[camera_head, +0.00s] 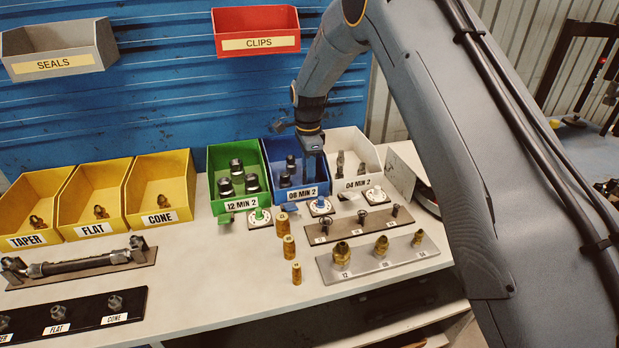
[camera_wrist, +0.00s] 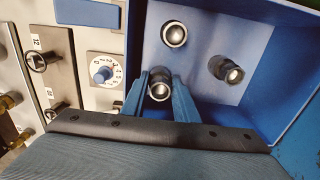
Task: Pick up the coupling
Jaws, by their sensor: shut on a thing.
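The blue bin (camera_head: 267,160), labelled "08 MIN 2", holds small dark metal couplings. My gripper (camera_head: 318,178) points down into its right part. In the wrist view the gripper's two blue fingers (camera_wrist: 164,98) are closed on a coupling (camera_wrist: 159,84), seen end-on with a bright rim. Two other couplings stand in the bin: one (camera_wrist: 174,34) beyond the fingers and one (camera_wrist: 228,70) to their right. Dark couplings (camera_head: 285,178) also show left of the gripper in the head view. The held coupling is hidden there, and I cannot tell whether it still touches the bin floor.
A green bin (camera_head: 214,165) adjoins on the left and a white bin (camera_head: 371,150) on the right. In front stand a dial with a blue knob (camera_head: 320,204), brass pieces (camera_head: 289,247) and a grey fitting plate (camera_head: 400,262). Yellow bins (camera_head: 160,180) stand farther left.

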